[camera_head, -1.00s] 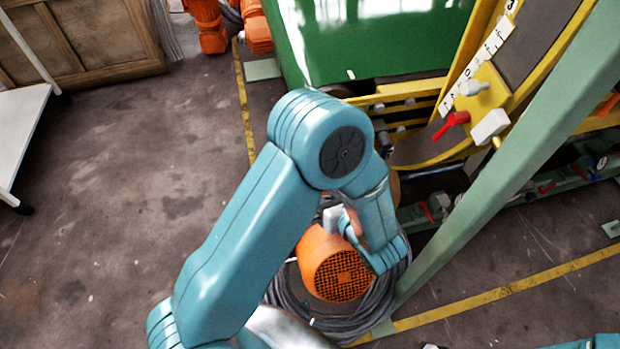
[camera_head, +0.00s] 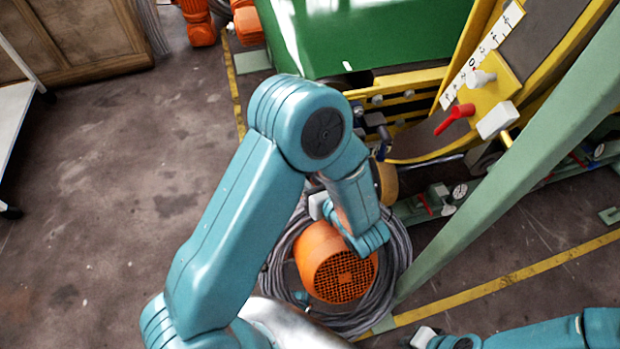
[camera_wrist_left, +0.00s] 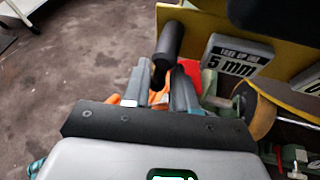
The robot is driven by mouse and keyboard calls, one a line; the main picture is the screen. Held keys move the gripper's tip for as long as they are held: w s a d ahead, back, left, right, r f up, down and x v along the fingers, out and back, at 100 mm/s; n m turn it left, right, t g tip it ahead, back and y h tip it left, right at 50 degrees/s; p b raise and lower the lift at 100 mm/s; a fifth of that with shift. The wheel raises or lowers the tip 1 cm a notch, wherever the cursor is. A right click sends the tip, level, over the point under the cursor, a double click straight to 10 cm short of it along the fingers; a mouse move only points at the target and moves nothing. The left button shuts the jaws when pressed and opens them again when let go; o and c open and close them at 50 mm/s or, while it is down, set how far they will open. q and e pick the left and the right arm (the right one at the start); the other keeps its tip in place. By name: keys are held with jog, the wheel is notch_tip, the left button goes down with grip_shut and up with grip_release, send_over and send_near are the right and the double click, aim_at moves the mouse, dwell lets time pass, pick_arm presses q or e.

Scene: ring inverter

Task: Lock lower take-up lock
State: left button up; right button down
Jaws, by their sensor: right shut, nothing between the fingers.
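In the left wrist view a black cylindrical handle (camera_wrist_left: 168,45) stands in front of a yellow plate (camera_wrist_left: 200,25). A grey label (camera_wrist_left: 237,55) beside it reads "TAKE UP" and "5 mm". My left gripper (camera_wrist_left: 163,75) has its two fingers apart, with the handle's lower end in line with the gap. I cannot tell whether they touch it. In the head view my left arm hides that gripper. My right gripper (camera_head: 424,337) is shut and empty at the bottom edge, away from the machine.
An orange motor (camera_head: 335,265) sits in a coil of grey cable (camera_head: 400,255) below my left arm. A red lever (camera_head: 455,118) and white knobs are on the yellow frame (camera_head: 495,75). A green post (camera_head: 520,180) slants across the right.

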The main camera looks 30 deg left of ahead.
pick_arm(q)
grip_shut()
jog(key=shift+w+d+n+t+h+b, duration=0.15)
jog(key=shift+n+t+h+b, duration=0.35)
jog(key=shift+b, duration=0.55)
jog(key=shift+o, duration=2.2)
grip_release()
jog(key=shift+r, duration=0.1)
